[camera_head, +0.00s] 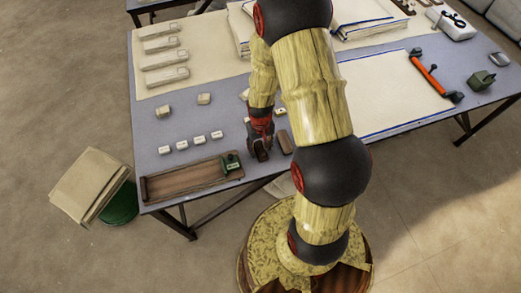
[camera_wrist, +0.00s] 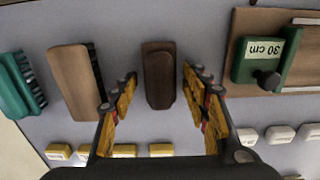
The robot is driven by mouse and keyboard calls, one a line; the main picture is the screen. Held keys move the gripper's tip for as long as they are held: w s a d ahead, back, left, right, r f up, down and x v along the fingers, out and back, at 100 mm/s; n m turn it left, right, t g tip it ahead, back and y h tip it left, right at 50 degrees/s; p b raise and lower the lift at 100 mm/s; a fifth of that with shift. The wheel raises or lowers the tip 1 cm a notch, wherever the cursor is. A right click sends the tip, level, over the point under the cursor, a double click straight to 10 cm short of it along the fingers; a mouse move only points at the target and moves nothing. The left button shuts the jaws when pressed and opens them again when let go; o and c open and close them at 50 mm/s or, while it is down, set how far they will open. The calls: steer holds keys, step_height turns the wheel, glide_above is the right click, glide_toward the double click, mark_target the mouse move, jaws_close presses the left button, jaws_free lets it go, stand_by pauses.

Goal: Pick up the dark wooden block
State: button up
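The dark wooden block (camera_wrist: 159,78) lies on the grey table, with its long side running up and down in the wrist view. My gripper (camera_wrist: 160,76) is open above it. One finger is on each side of the block, with a gap on both sides, and nothing is held. In the head view my gripper (camera_head: 261,149) points down near the table's front edge and largely hides the block there.
A lighter wooden brush (camera_wrist: 75,82) and a green brush (camera_wrist: 22,85) lie left of the block. Right of it, a green 30 cm tool (camera_wrist: 262,62) sits on a wooden tray (camera_head: 185,180). Several small white labelled blocks (camera_head: 182,145) stand in a row close by.

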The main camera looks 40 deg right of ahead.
mark_target(262, 148)
steer(key=c, duration=1)
steer(key=shift+c, duration=0.2)
steer(key=shift+r, duration=0.15)
steer(key=shift+r, duration=0.25)
steer(key=r, duration=0.1)
steer(key=r+p, duration=0.1)
steer(key=r, duration=0.1)
steer(key=shift+s+d+r, duration=0.15)
steer(key=shift+s+r, duration=0.1)
steer(key=shift+s, duration=0.05)
steer(key=s+d+r+p, duration=0.4)
steer(key=s+d+r, duration=0.2)
steer(key=s, duration=0.5)
step_height(262, 148, up, 3)
steer(key=shift+s+d+f, duration=0.1)
steer(key=shift+s+d, duration=0.05)
steer(key=shift+s, duration=0.25)
